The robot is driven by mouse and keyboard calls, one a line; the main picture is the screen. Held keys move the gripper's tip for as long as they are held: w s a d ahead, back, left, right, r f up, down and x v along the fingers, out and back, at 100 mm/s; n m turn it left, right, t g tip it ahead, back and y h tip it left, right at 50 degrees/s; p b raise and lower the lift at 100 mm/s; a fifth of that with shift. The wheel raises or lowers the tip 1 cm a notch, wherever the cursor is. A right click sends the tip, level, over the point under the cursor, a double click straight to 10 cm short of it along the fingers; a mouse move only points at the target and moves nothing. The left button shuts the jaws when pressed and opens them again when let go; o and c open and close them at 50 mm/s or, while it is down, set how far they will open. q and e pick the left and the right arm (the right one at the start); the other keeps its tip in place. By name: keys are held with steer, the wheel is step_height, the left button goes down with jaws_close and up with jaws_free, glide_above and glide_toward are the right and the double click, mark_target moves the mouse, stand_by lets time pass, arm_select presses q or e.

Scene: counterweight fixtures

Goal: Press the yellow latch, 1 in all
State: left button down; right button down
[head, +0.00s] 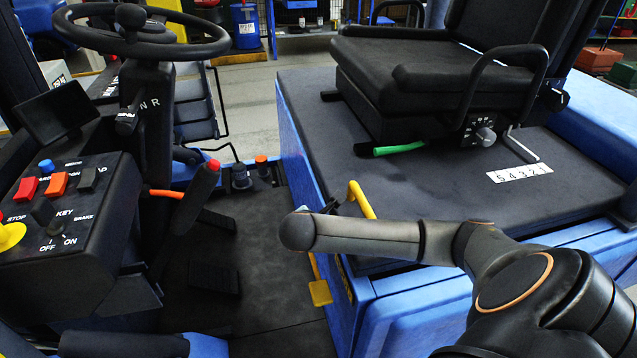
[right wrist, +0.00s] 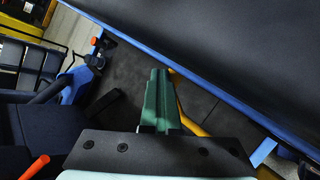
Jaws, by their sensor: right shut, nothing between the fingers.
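A yellow tab (head: 320,293), which looks like the latch, sits low by the side of the blue seat base, at the end of a thin yellow strip. A bent yellow bar (head: 361,200) stands above it at the edge of the black cover; whether the two are joined is hidden by my right arm. In the right wrist view a yellow bar (right wrist: 190,120) runs just right of my right gripper (right wrist: 160,72). Its green fingers are shut and empty, pointing over the dark floor; I cannot tell whether they touch the bar. In the head view this gripper is hidden. My left gripper is not in view.
The black seat (head: 430,70) stands on the blue seat base (head: 400,310). A red-tipped lever (head: 195,205) rises between panel and floor. The black floor (head: 270,235) is open.

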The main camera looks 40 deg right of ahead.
steer(key=shift+s+a+f, duration=0.15)
steer(key=shift+s+f, duration=0.05)
steer(key=shift+f, duration=0.45)
steer(key=shift+s+a+f, duration=0.15)
steer(key=shift+f, duration=0.45)
steer(key=shift+r, duration=0.1)
steer(key=shift+w+d+r+p, duration=0.1)
steer(key=shift+r+p, duration=0.35)
steer(key=shift+p, duration=0.45)
steer(key=shift+r, duration=0.1)
steer(key=shift+d+r, duration=0.15)
steer(key=shift+r, duration=2.65)
